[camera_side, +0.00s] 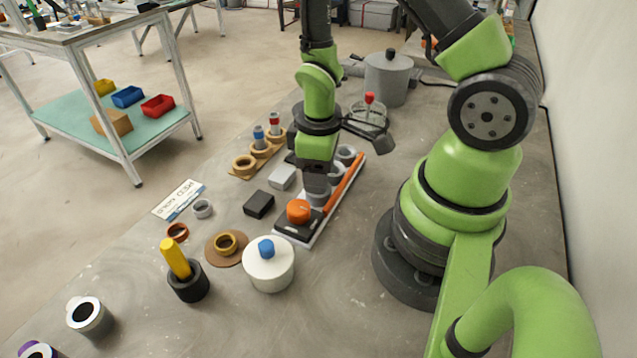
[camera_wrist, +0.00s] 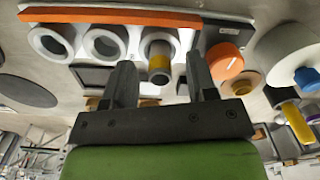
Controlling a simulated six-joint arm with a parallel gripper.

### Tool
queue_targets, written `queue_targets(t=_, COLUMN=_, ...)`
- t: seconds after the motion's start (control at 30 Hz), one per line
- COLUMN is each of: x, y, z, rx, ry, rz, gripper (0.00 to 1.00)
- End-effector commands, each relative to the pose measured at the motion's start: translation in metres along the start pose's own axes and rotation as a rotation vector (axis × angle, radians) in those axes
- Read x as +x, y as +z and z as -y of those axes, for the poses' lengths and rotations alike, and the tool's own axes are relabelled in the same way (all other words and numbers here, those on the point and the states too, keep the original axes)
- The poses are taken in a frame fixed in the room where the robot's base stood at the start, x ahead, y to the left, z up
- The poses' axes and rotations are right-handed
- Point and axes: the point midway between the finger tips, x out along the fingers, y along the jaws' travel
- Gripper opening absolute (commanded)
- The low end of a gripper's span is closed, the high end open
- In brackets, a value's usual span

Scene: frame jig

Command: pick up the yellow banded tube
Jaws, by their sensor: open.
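The yellow banded tube (camera_wrist: 160,63) is grey with a yellow band. In the wrist view it stands in the socket of the white frame jig (camera_wrist: 135,29) nearest the orange knob. In the side view my gripper hides it, and I cannot make it out there. My gripper (camera_side: 316,183) is low over the jig, pointing down. In the wrist view my gripper (camera_wrist: 161,62) is open, with one finger on each side of the tube in the picture. I cannot tell whether either finger touches it.
The jig carries an orange bar (camera_side: 343,184), empty grey rings (camera_wrist: 103,42) and an orange knob (camera_side: 298,211). A white lidded pot (camera_side: 269,268), a black cup with a yellow handle (camera_side: 188,284) and a dark block (camera_side: 258,204) stand nearby. A wooden rack (camera_side: 259,150) holds red-topped and blue-topped tubes.

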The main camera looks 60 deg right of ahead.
Motion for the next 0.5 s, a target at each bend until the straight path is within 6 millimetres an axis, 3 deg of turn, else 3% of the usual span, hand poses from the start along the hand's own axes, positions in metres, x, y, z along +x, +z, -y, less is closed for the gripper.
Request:
queue_targets(t=0.13, x=0.0114, y=0.0006, z=0.0002, rx=0.002, ry=-0.002, rz=0.002, gripper=0.52)
queue_targets(t=0.37, x=0.0127, y=0.0000, z=0.0000, rx=0.002, ry=0.000, rz=-0.001, gripper=0.52)
queue_targets(t=0.4, x=0.0127, y=0.0000, z=0.0000, rx=0.001, ry=0.000, rz=-0.001, gripper=0.50)
queue_targets(t=0.5, x=0.0126, y=0.0000, z=0.0000, rx=0.001, ry=0.000, rz=0.000, gripper=0.27)
